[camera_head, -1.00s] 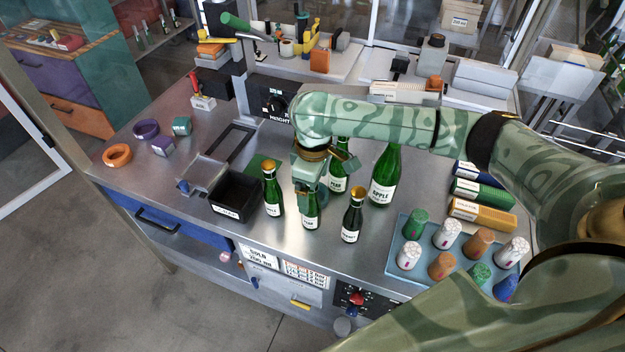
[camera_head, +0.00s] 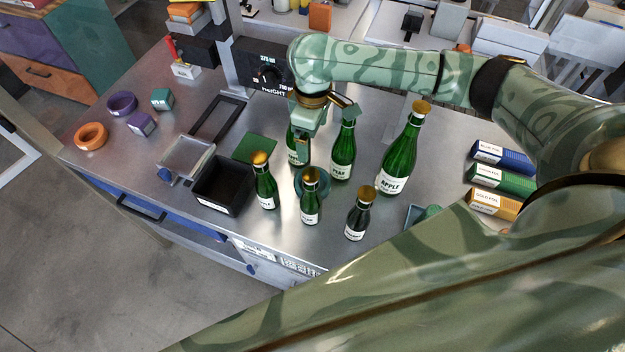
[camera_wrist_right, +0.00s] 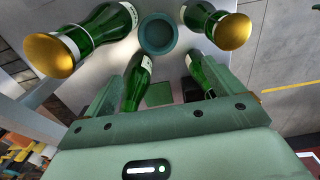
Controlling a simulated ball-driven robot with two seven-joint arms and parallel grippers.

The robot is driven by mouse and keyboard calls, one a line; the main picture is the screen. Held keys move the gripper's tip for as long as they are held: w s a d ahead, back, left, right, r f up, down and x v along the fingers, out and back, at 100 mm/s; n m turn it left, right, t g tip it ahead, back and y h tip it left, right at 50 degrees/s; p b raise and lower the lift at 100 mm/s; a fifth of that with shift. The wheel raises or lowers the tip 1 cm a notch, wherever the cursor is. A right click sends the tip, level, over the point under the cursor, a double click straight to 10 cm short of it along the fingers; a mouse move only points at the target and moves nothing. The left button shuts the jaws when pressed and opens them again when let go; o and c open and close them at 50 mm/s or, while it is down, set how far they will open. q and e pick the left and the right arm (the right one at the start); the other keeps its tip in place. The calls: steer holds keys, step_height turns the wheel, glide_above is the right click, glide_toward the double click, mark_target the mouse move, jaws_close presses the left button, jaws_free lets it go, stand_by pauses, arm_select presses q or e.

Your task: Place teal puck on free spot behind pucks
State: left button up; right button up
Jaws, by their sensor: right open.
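The teal puck (camera_head: 313,176) is a round ring on the steel worktop among the green bottles, partly hidden by the front middle bottle in the head view. Its round, recessed top also shows in the right wrist view (camera_wrist_right: 158,34). My right gripper (camera_head: 303,150) is above the bottles, behind the puck in the head view. Its fingers stand apart with nothing held between them in the wrist view (camera_wrist_right: 158,92). An orange puck (camera_head: 91,136) and a purple puck (camera_head: 122,103) lie at the worktop's left. My left gripper is out of view.
Several gold-topped bottles, including a tall one (camera_head: 400,160), crowd around the puck. A green square (camera_head: 262,148) lies behind the bin.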

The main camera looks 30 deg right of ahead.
steer(key=f+b, duration=0.2)
steer(key=f, duration=0.5)
steer(key=f+b, duration=0.3)
steer(key=f, duration=0.3)
steer(key=f+b, duration=0.3)
steer(key=f, duration=0.4)
steer(key=shift+w+d+f, duration=0.1)
steer(key=shift+w+f, duration=0.15)
steer(key=shift+f, duration=0.05)
steer(key=c, duration=0.7)
steer(key=shift+r, duration=0.15)
step_height(320, 180, up, 28)
steer(key=p, duration=0.7)
